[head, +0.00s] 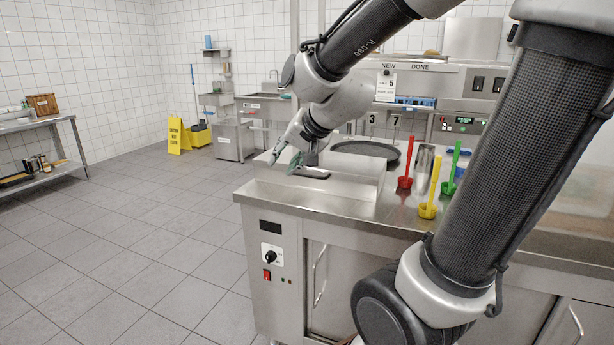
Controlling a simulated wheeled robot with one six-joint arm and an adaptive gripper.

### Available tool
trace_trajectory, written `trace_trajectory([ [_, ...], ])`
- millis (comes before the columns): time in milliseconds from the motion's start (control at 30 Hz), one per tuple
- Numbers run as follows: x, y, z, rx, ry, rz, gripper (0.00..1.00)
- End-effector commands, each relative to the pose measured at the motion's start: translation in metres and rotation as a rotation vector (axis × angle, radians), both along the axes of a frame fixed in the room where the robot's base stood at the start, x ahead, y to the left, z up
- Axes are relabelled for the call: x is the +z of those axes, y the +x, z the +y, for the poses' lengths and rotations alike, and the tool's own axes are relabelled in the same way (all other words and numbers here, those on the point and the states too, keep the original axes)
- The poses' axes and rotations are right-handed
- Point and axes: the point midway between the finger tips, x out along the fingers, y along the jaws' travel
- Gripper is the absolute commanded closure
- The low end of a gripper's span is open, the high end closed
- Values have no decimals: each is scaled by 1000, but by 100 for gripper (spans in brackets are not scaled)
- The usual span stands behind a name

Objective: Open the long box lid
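A long, low stainless steel box (345,186) sits on the left end of the steel counter. Its flat lid (352,172) appears to be down. A dark handle-like piece (314,173) shows on top of the lid, towards its left part. My gripper (296,163) is at the end of my arm, right over the left part of the lid and close to that piece. Its fingers are small and partly hidden by the wrist. I cannot tell whether they touch the handle or how far apart they are.
A steel cylinder (424,160) and a round dark pan (366,150) are behind. Tiled floor left of the counter is clear; a yellow wet-floor sign (178,136) stands farther back.

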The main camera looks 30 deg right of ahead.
Motion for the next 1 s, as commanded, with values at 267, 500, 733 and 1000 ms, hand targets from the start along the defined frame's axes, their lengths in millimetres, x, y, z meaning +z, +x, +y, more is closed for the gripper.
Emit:
trace_trajectory([
  [267, -56, 152, -38, -745, 414, -305, 68],
  [500, -119, 161, -94, -1241, 488, -621, 68],
  [733, -138, 146, -113, -1391, 468, -779, 68],
  [1000, -147, 168, -146, -1400, 465, -789, 68],
])
